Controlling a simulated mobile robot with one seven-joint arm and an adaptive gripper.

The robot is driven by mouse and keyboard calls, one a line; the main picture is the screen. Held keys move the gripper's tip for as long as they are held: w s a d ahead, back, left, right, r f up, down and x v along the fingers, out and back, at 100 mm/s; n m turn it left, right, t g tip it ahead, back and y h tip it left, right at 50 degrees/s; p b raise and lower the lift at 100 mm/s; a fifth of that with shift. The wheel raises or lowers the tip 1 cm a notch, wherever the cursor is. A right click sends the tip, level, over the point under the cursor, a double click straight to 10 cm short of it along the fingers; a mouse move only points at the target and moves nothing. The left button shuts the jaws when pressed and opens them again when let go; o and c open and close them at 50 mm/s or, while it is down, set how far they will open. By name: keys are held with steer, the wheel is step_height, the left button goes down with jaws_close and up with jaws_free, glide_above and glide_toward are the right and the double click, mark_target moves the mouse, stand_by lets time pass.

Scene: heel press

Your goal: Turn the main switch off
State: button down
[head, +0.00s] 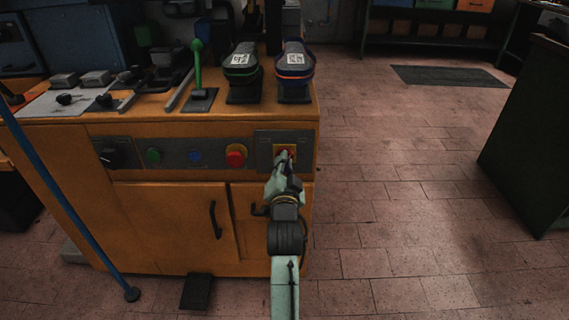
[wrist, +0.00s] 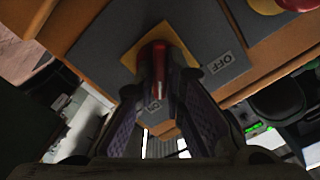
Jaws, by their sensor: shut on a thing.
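The main switch is a red knob (wrist: 157,58) on a yellow square plate, set in a grey panel (wrist: 95,50) at the right end of the orange machine's front. In the wrist view an OFF label (wrist: 214,63) is at the right of the knob, and another label, partly hidden, lies below it. In the head view the switch (head: 291,149) shows just above my gripper (head: 283,156). My gripper is shut on the red knob, one finger on each side of it. The fingers hide part of the knob, and I cannot tell its exact setting.
Left of the switch are a red button (head: 236,155) on a yellow ring, a blue button (head: 195,156), a green button (head: 153,155) and a black knob (head: 112,154). Two shoe-shaped pieces (head: 242,62) stand above. The floor (head: 400,200) at right is clear.

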steer(key=shift+n+p, duration=0.9)
steer(key=shift+n, duration=7.5)
steer(key=c, duration=1.7)
jaws_free()
steer(key=shift+o, duration=0.2)
